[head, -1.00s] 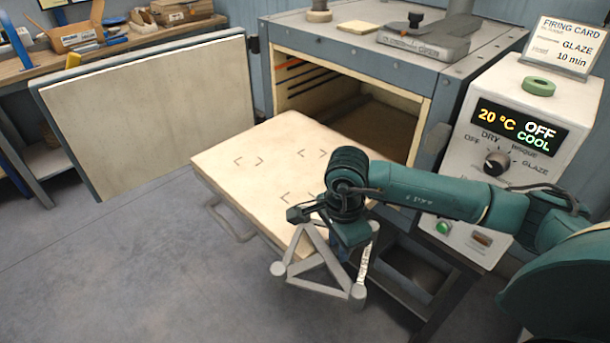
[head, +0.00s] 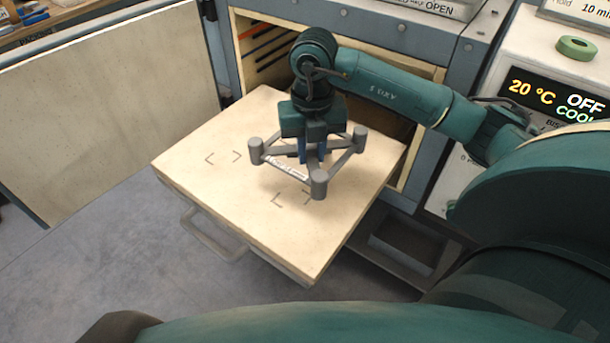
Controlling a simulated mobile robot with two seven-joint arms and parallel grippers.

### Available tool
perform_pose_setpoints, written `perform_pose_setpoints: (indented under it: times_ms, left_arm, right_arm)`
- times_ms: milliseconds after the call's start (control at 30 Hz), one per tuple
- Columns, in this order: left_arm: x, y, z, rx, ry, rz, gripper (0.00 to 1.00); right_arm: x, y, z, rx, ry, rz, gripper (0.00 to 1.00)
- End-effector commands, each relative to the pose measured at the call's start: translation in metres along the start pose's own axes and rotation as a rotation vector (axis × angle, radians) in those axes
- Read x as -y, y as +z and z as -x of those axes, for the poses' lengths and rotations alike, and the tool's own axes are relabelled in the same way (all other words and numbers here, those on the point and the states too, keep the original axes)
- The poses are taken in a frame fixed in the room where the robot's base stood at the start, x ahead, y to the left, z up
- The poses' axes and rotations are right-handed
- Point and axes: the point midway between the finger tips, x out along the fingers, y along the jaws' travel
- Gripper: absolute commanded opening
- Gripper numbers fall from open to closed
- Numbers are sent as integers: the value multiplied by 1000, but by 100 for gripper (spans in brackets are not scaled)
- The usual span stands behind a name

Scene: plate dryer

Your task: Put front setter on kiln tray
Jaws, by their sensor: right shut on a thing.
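The setter (head: 341,160), a grey triangular frame with round posts at its corners, is in my right gripper (head: 312,155). The gripper points down and is shut on the setter's bars. The setter is held about level over the back right part of the pale kiln tray (head: 240,225); whether it touches the tray is hard to tell. Corner marks show on the tray at its left and near the front, below the setter; any marks under the setter are hidden. My left gripper is not in view.
The kiln opening (head: 265,45) is behind the tray, partly hidden by my right arm. The open kiln door (head: 110,95) stands at the left. The control box (head: 545,85) reads 20 °C, OFF. The tray's handle (head: 212,240) sticks out in front. The tray's left part is bare.

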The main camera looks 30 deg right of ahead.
Motion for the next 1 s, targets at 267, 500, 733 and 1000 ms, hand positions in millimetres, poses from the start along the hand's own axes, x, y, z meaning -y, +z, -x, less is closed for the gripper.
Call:
perform_pose_setpoints:
  times_ms: [267, 500, 733, 1000]
  left_arm:
    - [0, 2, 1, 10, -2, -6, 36]
    - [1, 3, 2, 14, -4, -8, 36]
    - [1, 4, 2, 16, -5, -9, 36]
    - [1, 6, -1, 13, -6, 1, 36]
  right_arm:
    - [0, 0, -43, -1, -1, 1, 0]
    - [0, -1, -68, -2, -1, 2, 0]
    - [0, 0, -84, 2, 0, 4, 0]
    - [0, -1, -88, 0, -1, 4, 22]
